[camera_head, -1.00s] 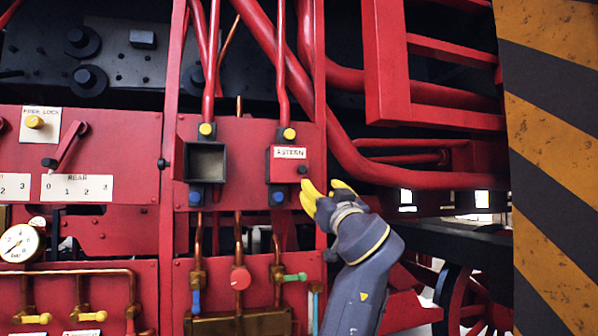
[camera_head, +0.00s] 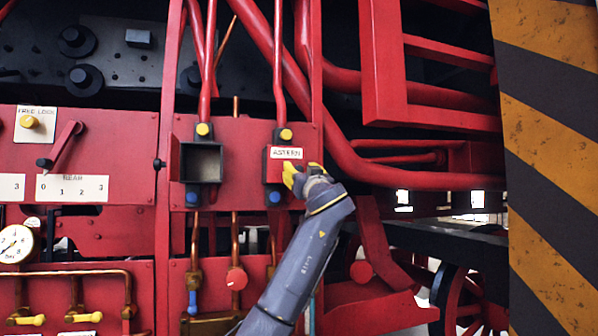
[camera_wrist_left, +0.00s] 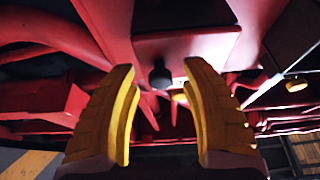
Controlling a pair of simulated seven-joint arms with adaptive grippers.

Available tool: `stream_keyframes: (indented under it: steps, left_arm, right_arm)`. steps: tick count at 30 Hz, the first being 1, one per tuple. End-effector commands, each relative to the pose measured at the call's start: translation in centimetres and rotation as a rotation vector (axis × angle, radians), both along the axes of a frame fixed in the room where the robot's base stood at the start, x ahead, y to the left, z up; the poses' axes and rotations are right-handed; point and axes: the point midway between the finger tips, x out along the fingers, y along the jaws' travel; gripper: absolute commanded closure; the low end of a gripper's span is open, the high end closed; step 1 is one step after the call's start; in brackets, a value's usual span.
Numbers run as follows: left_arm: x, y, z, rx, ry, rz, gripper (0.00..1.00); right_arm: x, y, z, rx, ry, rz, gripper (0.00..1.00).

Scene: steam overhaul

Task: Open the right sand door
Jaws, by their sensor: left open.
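The right sand door (camera_head: 285,153) is a red panel with a white "ASTERN" label, shut over its dark box. My left gripper (camera_head: 298,172) is at the door's lower right in the head view, covering its knob. In the left wrist view, the two yellow fingers are open, with the dark knob (camera_wrist_left: 160,78) in the gap between them and not clasped. The red door face (camera_wrist_left: 190,45) shows just beyond the fingers. My right gripper is in neither view.
The left box (camera_head: 201,162) stands open, with its dark inside showing. Red pipes (camera_head: 279,70) run above the door. Copper lines, a red knob (camera_head: 237,278) and a gauge (camera_head: 15,243) are lower left. A striped post (camera_head: 550,180) stands at the right.

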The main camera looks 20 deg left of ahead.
Motion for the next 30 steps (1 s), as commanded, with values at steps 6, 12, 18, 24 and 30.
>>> stream_keyframes:
  steps: [6,12,18,24,30]
  left_arm:
    - [0.58,0.48,0.32,-0.001,0.001,0.001,0.54]
    - [0.66,0.52,0.34,-0.002,0.0,0.001,0.54]
    - [0.65,0.51,0.32,-0.001,0.001,0.001,0.61]
    - [0.65,0.51,0.31,-0.001,0.001,0.001,0.84]
    - [0.64,0.5,0.31,-0.001,0.001,0.001,1.0]
  right_arm:
    - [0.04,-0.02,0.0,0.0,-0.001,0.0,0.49]
    - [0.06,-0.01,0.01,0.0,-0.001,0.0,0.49]
    - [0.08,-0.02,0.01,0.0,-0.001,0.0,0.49]
    - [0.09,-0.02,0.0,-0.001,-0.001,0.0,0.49]
    - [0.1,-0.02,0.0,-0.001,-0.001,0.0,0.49]
